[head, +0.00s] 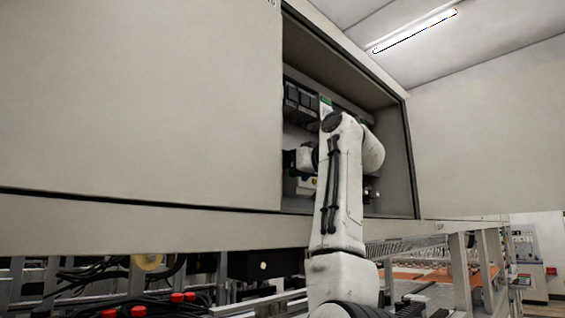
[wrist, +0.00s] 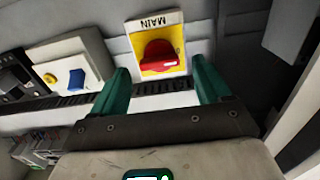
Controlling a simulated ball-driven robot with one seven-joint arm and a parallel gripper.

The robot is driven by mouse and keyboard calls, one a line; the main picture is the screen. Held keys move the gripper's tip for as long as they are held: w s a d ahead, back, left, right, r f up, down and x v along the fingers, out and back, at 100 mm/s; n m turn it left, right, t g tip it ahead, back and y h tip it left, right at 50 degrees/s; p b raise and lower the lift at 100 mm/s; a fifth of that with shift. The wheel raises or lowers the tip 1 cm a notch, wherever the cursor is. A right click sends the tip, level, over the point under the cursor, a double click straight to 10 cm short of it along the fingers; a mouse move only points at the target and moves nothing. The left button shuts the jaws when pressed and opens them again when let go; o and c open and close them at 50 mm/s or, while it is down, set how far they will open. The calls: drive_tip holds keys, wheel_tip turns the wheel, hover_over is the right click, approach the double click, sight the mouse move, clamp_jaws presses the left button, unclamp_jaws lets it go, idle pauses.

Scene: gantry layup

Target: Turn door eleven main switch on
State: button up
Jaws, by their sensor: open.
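The main switch (wrist: 158,57) shows in the wrist view as a red rotary knob on a yellow plate, with a white label reading MAIN above it. My gripper (wrist: 160,76) is open, with its two green fingers on either side of the lower part of the yellow plate. The red knob lies between and just beyond the fingertips; I cannot tell whether they touch anything. In the head view my arm reaches into the open cabinet (head: 411,160), and it hides the switch and most of my gripper.
In the wrist view a box with a blue knob (wrist: 77,78) and a yellow button (wrist: 50,79) is left of my gripper. A slotted black duct (wrist: 70,101) runs below the switch. In the head view, an open door panel (head: 490,155) stands right of the cabinet. Red-capped parts (head: 138,311) and cables lie below.

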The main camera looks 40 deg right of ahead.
drive_tip(key=shift+w, duration=0.7)
drive_tip(key=shift+c, duration=0.2)
drive_tip(key=c, duration=1)
drive_tip(key=shift+m, duration=0.3)
drive_tip(key=shift+d+f+m, duration=0.1)
drive_tip(key=shift+f+m, duration=0.05)
drive_tip(key=shift+m, duration=4.2)
drive_tip(key=shift+d+f+m, duration=0.1)
drive_tip(key=shift+m, duration=4.25)
